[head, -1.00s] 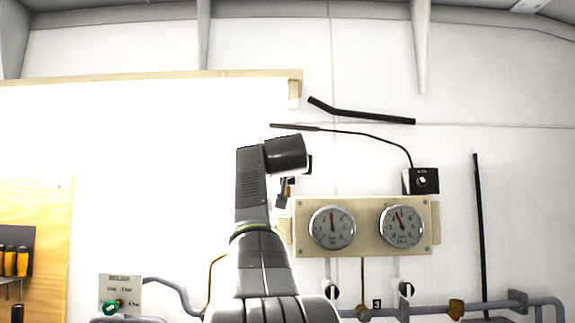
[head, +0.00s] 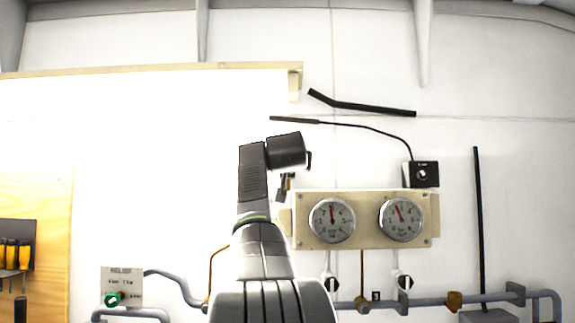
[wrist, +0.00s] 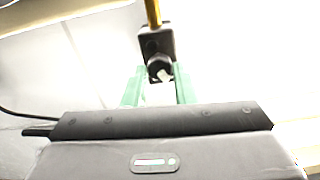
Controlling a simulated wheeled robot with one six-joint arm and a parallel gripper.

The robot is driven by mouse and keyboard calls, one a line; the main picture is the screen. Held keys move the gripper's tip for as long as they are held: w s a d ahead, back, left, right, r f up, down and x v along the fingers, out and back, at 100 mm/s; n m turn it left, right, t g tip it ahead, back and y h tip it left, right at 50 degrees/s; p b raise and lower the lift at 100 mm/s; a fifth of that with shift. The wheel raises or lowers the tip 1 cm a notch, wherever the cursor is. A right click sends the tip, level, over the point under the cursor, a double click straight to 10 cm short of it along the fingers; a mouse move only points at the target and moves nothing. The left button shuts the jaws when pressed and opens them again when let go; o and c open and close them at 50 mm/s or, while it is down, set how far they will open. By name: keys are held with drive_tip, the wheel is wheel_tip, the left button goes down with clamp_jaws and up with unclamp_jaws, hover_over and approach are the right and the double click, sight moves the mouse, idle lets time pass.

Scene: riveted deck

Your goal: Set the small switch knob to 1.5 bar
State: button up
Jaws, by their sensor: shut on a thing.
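In the wrist view, the small switch knob (wrist: 160,70) is dark with a pale face or mark. It sits on a dark switch body (wrist: 152,40) with a brass-coloured stem (wrist: 153,12) at the top of the picture. My gripper (wrist: 159,88) has its green fingers on either side of the knob and is shut on it. The glare and small size leave the scale and the knob's setting unreadable. In the head view, my arm hides most of this spot; only small dark and brown parts show beneath the wrist.
Two round gauges (head: 332,220) (head: 401,220) sit on a pale panel (head: 366,197) right of my arm. A black box (head: 421,174) with a cable is above right. A relief panel (head: 122,274) with a green knob (head: 112,300) is lower left. Grey pipes (head: 430,302) run below.

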drive_tip(key=shift+m, duration=0.3)
drive_tip(key=shift+r+m+p, duration=0.1)
drive_tip(key=shift+m+p, duration=0.25)
drive_tip(key=shift+m, duration=2.15)
drive_tip(key=o, duration=1)
drive_tip(key=s+b, duration=0.5)
drive_tip(key=s, duration=0.9)
drive_tip(key=shift+w, duration=0.15)
